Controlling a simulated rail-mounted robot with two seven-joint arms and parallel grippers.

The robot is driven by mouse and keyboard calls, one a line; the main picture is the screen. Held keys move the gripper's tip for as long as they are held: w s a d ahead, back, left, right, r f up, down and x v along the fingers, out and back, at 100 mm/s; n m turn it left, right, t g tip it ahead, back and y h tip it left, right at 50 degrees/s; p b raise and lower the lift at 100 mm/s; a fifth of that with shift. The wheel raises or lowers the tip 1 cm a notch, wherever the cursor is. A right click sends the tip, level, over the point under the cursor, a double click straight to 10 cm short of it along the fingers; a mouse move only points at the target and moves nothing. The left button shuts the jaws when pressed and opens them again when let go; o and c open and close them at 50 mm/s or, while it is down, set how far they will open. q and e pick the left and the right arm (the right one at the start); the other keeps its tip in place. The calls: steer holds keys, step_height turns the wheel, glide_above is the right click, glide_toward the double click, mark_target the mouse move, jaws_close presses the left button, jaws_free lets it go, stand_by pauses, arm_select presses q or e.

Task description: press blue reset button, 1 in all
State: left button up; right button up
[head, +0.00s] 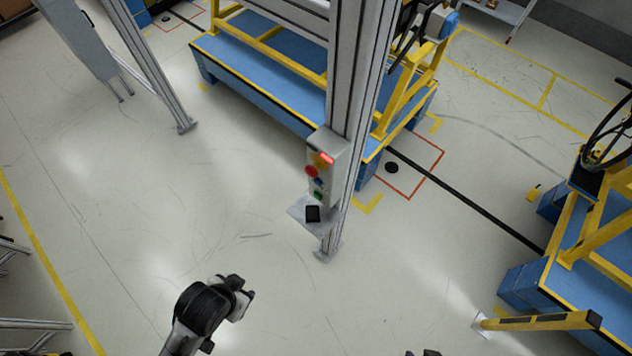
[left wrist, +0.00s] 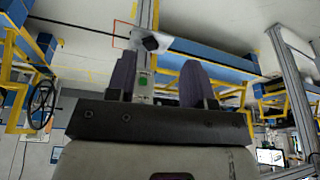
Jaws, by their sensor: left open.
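The control box (head: 327,175) is fixed to a grey upright post. On its front I see a red button (head: 311,171), a small blue button (head: 318,181) below it and a green button (head: 318,195) lower still. My left gripper (head: 245,293) is below and left of the box in the head view, apart from it. In the left wrist view, the fingers of my left gripper (left wrist: 158,80) stand apart with nothing held. A green button (left wrist: 143,81) shows between them in the background; the blue button cannot be made out there.
A small shelf (head: 297,209) with a black device (head: 313,214) sits under the box. A blue platform with yellow rails (head: 265,85) stands behind the post. The floor around the left gripper is clear. A dark sliver shows at the bottom edge, too little to identify.

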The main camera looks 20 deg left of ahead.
arm_select(q)
jaws_close()
stand_by(1.4)
